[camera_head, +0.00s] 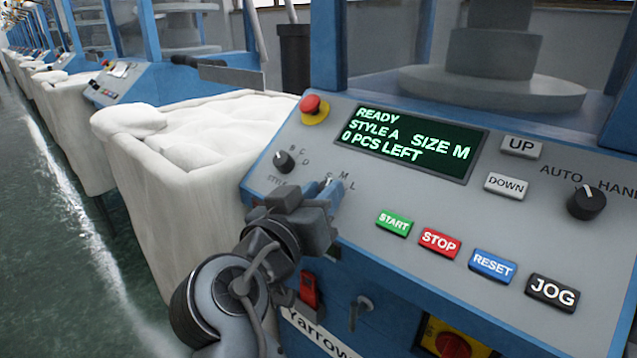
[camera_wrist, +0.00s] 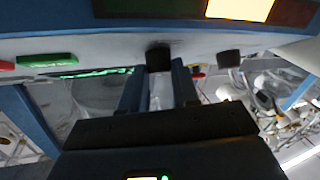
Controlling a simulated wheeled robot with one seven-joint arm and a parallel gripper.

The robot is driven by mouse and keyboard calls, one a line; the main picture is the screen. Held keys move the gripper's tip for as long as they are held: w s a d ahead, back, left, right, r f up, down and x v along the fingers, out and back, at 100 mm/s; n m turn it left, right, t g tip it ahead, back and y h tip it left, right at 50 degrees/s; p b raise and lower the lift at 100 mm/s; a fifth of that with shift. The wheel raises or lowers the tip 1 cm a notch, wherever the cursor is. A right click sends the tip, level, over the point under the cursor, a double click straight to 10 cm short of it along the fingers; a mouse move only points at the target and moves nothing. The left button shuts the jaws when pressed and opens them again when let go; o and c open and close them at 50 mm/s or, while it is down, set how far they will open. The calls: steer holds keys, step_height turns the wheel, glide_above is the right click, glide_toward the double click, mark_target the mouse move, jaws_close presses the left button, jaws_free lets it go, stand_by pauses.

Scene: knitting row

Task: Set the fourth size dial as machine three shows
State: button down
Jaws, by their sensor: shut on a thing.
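The near machine's grey panel (camera_head: 440,215) has a green-on-black screen (camera_head: 412,142) reading READY, STYLE A, SIZE M, 0 PCS LEFT. My gripper (camera_head: 328,190) is at the panel's lower left, by the printed letters S, M and L. It hides the size dial in the head view. In the wrist view my gripper (camera_wrist: 160,82) has its two fingers on either side of the black size dial (camera_wrist: 158,58), shut on it. The dial's pointer cannot be made out. The screens of the machines further along the row are too small or turned away to read.
The black style dial (camera_head: 284,161) is just left of my gripper. A red emergency button (camera_head: 311,106) is above. START (camera_head: 394,222), STOP (camera_head: 440,242), RESET (camera_head: 492,265) and JOG (camera_head: 552,292) lie to the right. A full white fabric bin (camera_head: 175,200) stands at left.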

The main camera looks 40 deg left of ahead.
steer(key=n+p, duration=0.1)
steer(key=n+y+p, duration=0.1)
steer(key=r+n+g+y+p, duration=0.1)
steer(key=p, duration=0.1)
steer(key=shift+w+d, duration=0.1)
steer(key=shift+d, duration=0.15)
steer(key=n+g+y+p, duration=0.1)
steer(key=p, duration=0.2)
steer(key=n+g+y+p, duration=0.1)
steer(key=n+p, duration=0.1)
steer(key=p, duration=0.2)
steer(key=shift+w+d+n+y, duration=0.1)
steer(key=shift+d+n+y, duration=0.1)
steer(key=shift+n+y, duration=0.15)
steer(key=n+g+y+p, duration=0.1)
steer(key=n+p, duration=0.1)
steer(key=p, duration=0.2)
steer(key=shift+g, duration=0.3)
steer(key=shift+w+f+n+g+y+p, duration=0.1)
steer(key=shift+f+n+g+y+p, duration=0.2)
steer(key=shift+p, duration=0.55)
steer(key=c, duration=0.8)
jaws_free()
